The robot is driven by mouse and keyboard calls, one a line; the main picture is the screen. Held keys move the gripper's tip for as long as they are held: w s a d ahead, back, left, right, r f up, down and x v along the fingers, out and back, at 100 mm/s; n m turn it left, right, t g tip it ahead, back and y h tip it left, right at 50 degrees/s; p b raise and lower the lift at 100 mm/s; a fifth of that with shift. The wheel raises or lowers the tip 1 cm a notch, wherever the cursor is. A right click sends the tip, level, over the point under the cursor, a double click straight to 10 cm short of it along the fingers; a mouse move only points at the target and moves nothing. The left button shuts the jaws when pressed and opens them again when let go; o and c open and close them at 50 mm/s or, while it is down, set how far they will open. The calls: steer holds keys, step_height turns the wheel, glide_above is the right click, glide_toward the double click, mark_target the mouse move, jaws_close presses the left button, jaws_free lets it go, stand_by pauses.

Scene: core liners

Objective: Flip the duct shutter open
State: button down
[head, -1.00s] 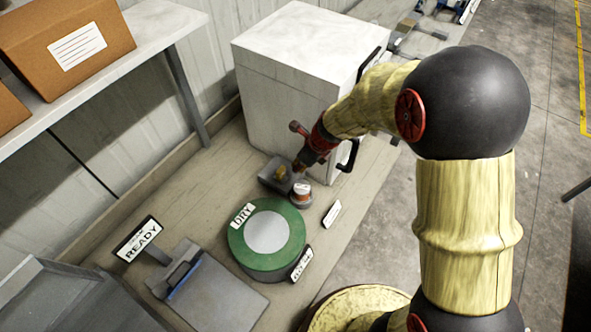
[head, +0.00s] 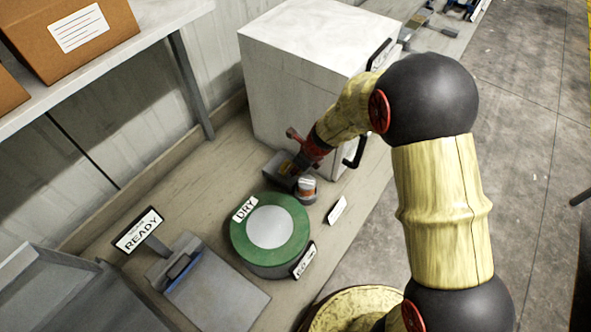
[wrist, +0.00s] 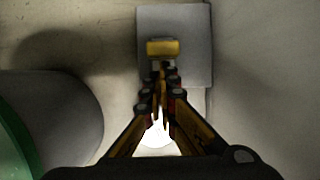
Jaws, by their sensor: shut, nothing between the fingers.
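A small grey box-like fixture (head: 275,166), which looks like the duct shutter, sits on the bench against the front of the white cabinet. In the wrist view it is a grey plate (wrist: 190,25) with a yellow tab (wrist: 162,48) on it. My gripper (head: 288,173) is low over the fixture, its fingers partly hiding it in the head view. In the wrist view the gripper (wrist: 158,68) is shut and empty, its fingertips right at the near edge of the tab. I cannot tell whether they touch it. The shutter looks flat.
A small orange-banded can (head: 307,195) stands just below my gripper. A green drum (head: 240,247) labelled DRY is nearby. The white cabinet (head: 300,50) rises behind, with a dark handle (head: 357,152) right of my gripper. A READY sign (head: 138,232) and grey tray stand at lower left.

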mark_target(285, 165)
steer(key=w+a+p, duration=0.2)
steer(key=a+p, duration=0.1)
steer(key=shift+w+r, duration=0.15)
steer(key=shift+r, duration=0.05)
steer(key=shift+w+a+f+p, duration=0.15)
steer(key=shift+w+a+p, duration=0.25)
steer(key=shift+a+p, duration=0.15)
